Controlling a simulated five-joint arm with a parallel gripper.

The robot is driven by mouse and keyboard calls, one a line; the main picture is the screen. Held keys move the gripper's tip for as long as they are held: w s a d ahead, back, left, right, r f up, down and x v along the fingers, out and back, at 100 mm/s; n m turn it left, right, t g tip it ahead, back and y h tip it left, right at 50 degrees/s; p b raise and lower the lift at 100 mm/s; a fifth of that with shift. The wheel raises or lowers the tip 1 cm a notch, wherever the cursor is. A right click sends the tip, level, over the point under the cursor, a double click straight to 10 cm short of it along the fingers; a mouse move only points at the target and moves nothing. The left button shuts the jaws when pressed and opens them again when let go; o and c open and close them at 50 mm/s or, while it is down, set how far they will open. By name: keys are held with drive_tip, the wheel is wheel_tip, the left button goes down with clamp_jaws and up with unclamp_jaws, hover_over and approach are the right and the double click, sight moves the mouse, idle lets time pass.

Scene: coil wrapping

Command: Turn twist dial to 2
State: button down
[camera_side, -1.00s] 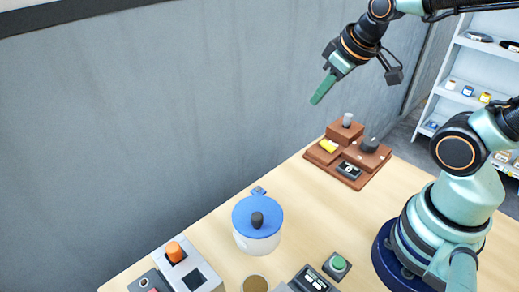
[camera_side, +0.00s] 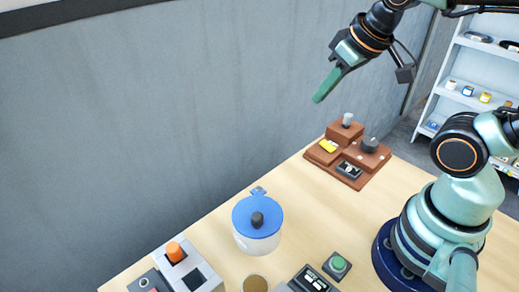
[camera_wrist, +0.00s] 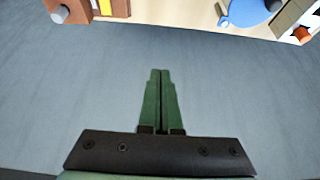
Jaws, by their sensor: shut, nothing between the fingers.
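A brown stepped unit (camera_side: 352,178) stands on the table near the wall. It carries a dark round dial (camera_side: 370,145), a grey upright knob (camera_side: 347,119), a yellow piece (camera_side: 328,146) and a small dark display (camera_side: 349,169). I cannot read the dial's setting or the display. Part of the brown unit (camera_wrist: 121,8) shows at the top left of the wrist view, with its grey knob (camera_wrist: 60,14). My gripper (camera_side: 317,98) is high, above and left of the unit, touching nothing. Its green fingers (camera_wrist: 160,74) are shut together and empty.
A pot with a blue lid (camera_side: 258,214) stands mid-table. An orange knob (camera_side: 175,251) on a grey box, a green button (camera_side: 338,263) and a dark panel (camera_side: 312,280) are near the front. The grey wall (camera_side: 150,120) runs behind. The table between pot and brown unit is clear.

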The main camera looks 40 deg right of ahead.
drive_tip(key=c, duration=0.9)
unclamp_jaws()
drive_tip(key=shift+d, duration=0.2)
drive_tip(key=o, duration=0.7)
drive_tip(key=shift+m+g+h, duration=0.3)
drive_tip(key=shift+m+g, duration=0.3)
drive_tip(key=shift+m, duration=0.3)
drive_tip(key=d, duration=0.1)
drive_tip(key=d+f, duration=0.1)
drive_tip(key=d, duration=0.2)
drive_tip(key=shift+w+f, duration=0.15)
drive_tip(key=shift+w, duration=0.1)
drive_tip(key=m+g, duration=0.4)
drive_tip(key=m, duration=0.3)
approach(371, 141)
drive_tip(key=f, duration=0.9)
drive_tip(key=shift+w+d, duration=0.15)
drive_tip(key=shift+d, duration=0.05)
drive_tip(key=c, duration=1.4)
